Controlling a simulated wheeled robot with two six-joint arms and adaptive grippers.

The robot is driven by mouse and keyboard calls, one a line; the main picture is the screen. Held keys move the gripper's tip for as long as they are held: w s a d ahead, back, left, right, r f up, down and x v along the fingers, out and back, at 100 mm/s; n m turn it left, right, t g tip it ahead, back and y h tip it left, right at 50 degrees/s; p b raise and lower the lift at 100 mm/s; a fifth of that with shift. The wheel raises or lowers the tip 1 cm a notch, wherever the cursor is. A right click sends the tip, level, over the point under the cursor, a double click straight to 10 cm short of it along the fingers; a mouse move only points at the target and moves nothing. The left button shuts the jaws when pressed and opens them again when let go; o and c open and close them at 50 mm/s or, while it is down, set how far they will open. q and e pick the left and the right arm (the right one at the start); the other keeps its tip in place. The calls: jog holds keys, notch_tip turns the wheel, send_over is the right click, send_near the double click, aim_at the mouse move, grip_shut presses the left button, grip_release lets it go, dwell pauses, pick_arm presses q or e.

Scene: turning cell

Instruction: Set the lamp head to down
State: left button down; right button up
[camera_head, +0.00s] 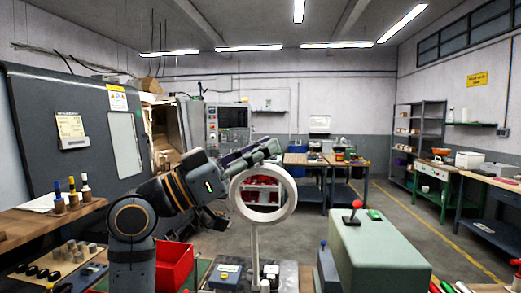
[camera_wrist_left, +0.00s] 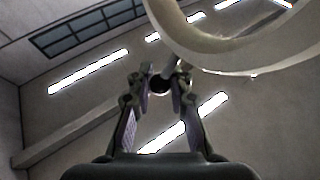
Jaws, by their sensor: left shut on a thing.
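The lamp head is a white ring (camera_head: 240,206) on a thin upright pole (camera_head: 255,245). Its ring stands roughly upright with its open face toward my head camera. In the left wrist view the ring (camera_wrist_left: 205,45) fills the top right. My left gripper (camera_head: 272,150) is at the top of the ring in the head view. In the left wrist view its fingers (camera_wrist_left: 160,84) close around a small dark round knob (camera_wrist_left: 160,86) beside the ring. A short stub seems to run from the knob toward the ring. My right gripper is not in view.
A green-grey cabinet (camera_head: 375,250) with a red-knobbed lever (camera_head: 356,205) stands to the right. A wooden bench (camera_head: 40,228) with tools is at left. Open floor lies beyond.

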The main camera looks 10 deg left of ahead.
pick_arm(q)
jog(key=w+f+n+y+p, duration=0.2)
jog(key=w+n+y+p, duration=0.2)
jog(key=w, duration=1.7)
jog(key=shift+w+d+n+p, duration=0.25)
jog(key=shift+n+p, duration=0.75)
jog(key=shift+p, duration=1.15)
jog(key=shift+f, duration=0.15)
